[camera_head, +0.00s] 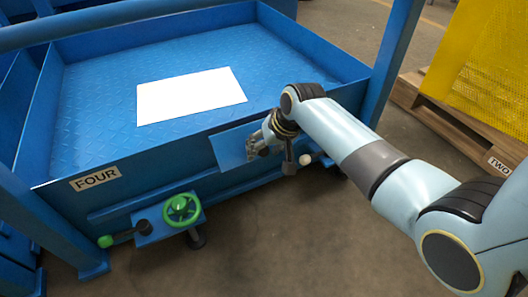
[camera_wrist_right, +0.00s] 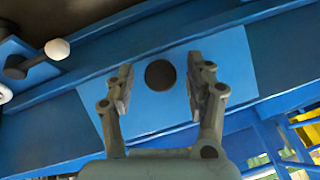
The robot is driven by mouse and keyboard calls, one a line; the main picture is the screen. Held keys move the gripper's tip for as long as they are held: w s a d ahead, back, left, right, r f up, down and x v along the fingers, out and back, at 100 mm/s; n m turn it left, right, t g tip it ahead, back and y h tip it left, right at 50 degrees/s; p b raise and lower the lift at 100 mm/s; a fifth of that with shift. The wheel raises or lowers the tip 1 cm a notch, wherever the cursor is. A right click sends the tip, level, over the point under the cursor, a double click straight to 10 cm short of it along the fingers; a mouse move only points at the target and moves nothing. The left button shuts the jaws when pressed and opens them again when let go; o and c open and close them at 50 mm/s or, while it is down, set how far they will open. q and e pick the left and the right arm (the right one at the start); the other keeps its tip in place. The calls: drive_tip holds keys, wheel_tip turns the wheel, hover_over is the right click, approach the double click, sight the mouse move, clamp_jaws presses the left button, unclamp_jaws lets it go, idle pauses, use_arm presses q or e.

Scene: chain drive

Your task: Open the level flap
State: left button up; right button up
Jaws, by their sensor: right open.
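A lighter blue square plate, likely the level flap, is on the front wall of the blue platform; it shows in the head view (camera_head: 230,148) and the wrist view (camera_wrist_right: 238,62). It appears closed, lying along the wall. A dark round spot (camera_wrist_right: 160,75), a knob or a hole, sits near its middle; I cannot tell which. My right gripper (camera_head: 257,147) is at the plate's right part, pointing at it. In the wrist view the gripper (camera_wrist_right: 159,88) is open and empty, one finger each side of the dark spot. Contact cannot be told. My left gripper is not in view.
Left of the plate are a green handwheel (camera_head: 181,208) and a green-knobbed lever (camera_head: 106,241). A white-knobbed lever (camera_head: 305,159) is just right of my gripper. A white sheet (camera_head: 190,95) lies on the platform floor (camera_head: 95,100). A blue post (camera_head: 397,60) stands behind my right arm.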

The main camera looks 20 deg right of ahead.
drive_tip(key=shift+w+f, duration=0.1)
drive_tip(key=shift+c, duration=0.2)
clamp_jaws()
idle(0.4)
